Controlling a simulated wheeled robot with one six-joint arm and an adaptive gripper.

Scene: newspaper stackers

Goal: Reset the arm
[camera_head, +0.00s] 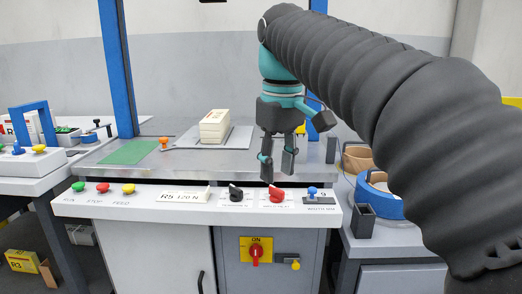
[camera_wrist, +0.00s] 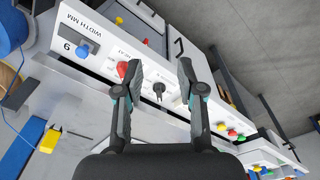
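My gripper (camera_head: 278,170) hangs from the arm over the front of the middle station, pointing down. In the wrist view my gripper (camera_wrist: 158,78) has its two fingers spread apart with nothing between them. In the head view its fingertips appear just above the red knob (camera_head: 276,195) on the control panel (camera_head: 140,205); I cannot tell if they touch. A black knob (camera_head: 235,193) sits left of it and a blue knob (camera_head: 312,191) right. In the wrist view the black knob (camera_wrist: 159,89) shows between the fingers, and the red knob (camera_wrist: 122,68) is beside the left finger.
A stack of papers (camera_head: 214,126) lies on a grey plate behind the panel, with a green sheet (camera_head: 128,152) to its left. Green, red and yellow buttons (camera_head: 103,188) line the panel's left. A blue tape roll (camera_head: 380,196) and a black box (camera_head: 363,220) stand at right.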

